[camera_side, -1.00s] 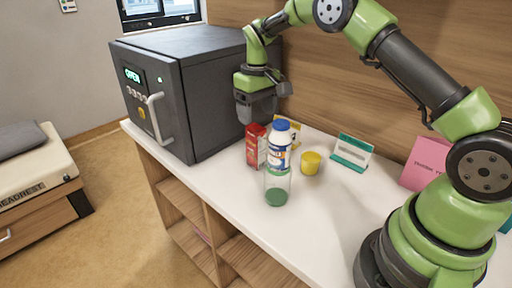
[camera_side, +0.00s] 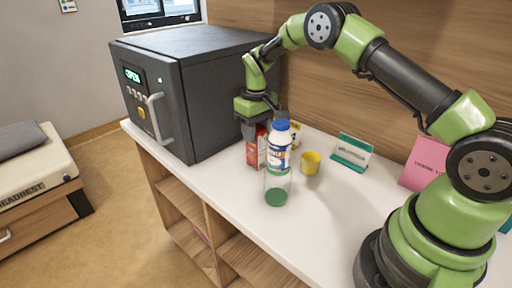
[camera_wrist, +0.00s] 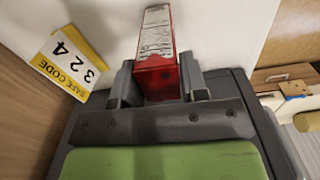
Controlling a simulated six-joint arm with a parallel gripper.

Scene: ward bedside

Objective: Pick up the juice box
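The juice box (camera_side: 252,154), red with a white label panel, stands on the white counter between the dark oven-like unit and a white bottle. My gripper (camera_side: 256,132) points down over it, with its fingers at the box's upper part. In the wrist view, the juice box (camera_wrist: 156,42) lies between the two grey fingers of my gripper (camera_wrist: 159,80), one on each side. The fingers are apart, and small gaps seem to show beside the box, so firm contact is not visible. The bottle hides part of the box in the side view.
The white bottle (camera_side: 279,152) with a blue cap stands close by, with a clear, green-bottomed container (camera_side: 276,197) in front. A yellow cup (camera_side: 311,163) and a green-white sign (camera_side: 351,150) are to the right. A "SAFE CODE 324" card (camera_wrist: 66,62) is beside the box. The dark unit (camera_side: 205,105) is left.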

